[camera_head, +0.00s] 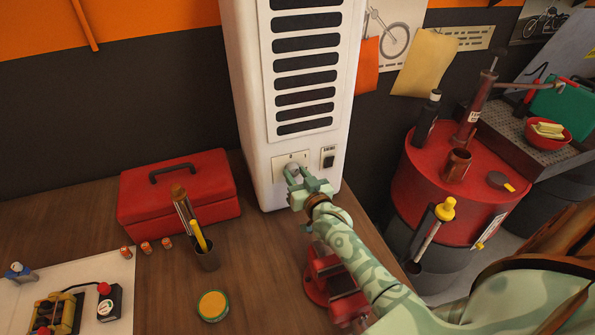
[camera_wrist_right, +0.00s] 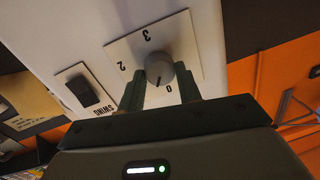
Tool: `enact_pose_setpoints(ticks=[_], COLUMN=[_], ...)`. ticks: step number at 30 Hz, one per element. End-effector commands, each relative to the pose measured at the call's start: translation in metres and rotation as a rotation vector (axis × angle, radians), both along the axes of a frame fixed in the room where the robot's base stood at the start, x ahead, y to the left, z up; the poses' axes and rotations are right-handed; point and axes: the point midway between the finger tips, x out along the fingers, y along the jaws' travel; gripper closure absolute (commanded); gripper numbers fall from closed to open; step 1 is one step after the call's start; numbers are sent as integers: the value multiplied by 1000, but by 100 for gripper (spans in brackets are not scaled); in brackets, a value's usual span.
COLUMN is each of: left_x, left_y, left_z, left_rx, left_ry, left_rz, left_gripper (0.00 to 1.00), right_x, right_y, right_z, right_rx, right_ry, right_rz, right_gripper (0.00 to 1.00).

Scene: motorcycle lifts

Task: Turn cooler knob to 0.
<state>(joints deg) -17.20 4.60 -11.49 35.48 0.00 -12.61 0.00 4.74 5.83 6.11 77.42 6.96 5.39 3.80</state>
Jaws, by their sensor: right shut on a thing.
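The white cooler (camera_head: 258,110) stands upright on the workbench. Its grey round knob (camera_head: 292,168) sits on a pale dial plate (camera_head: 278,168) low on its front. My left gripper is not in view.
A dark SWING switch (camera_head: 328,157) sits right of the knob. A red vise (camera_head: 330,285) stands under my right arm. A red drum (camera_head: 425,190) is at right.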

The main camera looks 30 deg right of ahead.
Motion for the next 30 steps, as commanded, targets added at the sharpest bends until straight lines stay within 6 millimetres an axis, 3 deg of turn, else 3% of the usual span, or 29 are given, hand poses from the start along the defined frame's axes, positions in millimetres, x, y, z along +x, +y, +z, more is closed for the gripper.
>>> enact_pose_setpoints(ticks=[15, 30], left_x=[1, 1], left_y=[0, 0], left_z=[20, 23], left_rx=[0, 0], left_ry=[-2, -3], left_rz=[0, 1], left_gripper=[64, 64], right_x=[0, 0], right_y=[2, 3], right_z=[1, 0], right_rx=[-430, -605], right_ry=[106, 147], right_rz=[0, 1], right_gripper=[89, 89])
